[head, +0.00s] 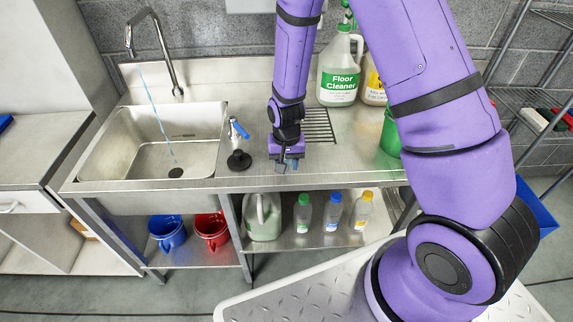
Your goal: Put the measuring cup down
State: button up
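My gripper (287,164) points down over the steel counter (215,187), close to its front edge and right of the sink. Its fingers are small and dark here. A small bluish-grey patch shows at the fingertips. I cannot tell whether it is a held measuring cup or part of the gripper, nor whether the fingers are open or shut. I cannot make out a measuring cup for certain anywhere. A green container (389,137) on the counter at right is partly hidden behind my arm.
A sink (152,127) with running water is at left. A black-based tool with a blue handle (239,129) stands just left of my gripper. A Floor Cleaner jug (340,72) stands behind. A drain grate (319,127) lies behind my gripper.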

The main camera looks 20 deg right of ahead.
notch_tip(320, 180, up, 12)
jog(key=shift+w+f, duration=0.1)
jog(key=shift+f, duration=0.1)
jog(key=s+d+r+n+t, duration=0.15)
jog(key=s+r, duration=0.25)
jog(key=r, duration=0.5)
jog(key=s+d+r+t, duration=0.1)
jog(key=s+d+r, duration=0.2)
jog(key=r, duration=0.6)
jog(key=s+d+r+n+t, duration=0.1)
jog(key=s+d+r, duration=0.1)
jog(key=s+r, duration=0.3)
jog(key=s+d+r+n+t, duration=0.1)
jog(key=s+r, duration=0.4)
jog(key=s, duration=0.6)
jog(key=shift+d+r+t, duration=0.35)
jog(key=shift+d+t, duration=0.1)
jog(key=shift+d, duration=0.3)
jog(key=shift+c, duration=0.5)
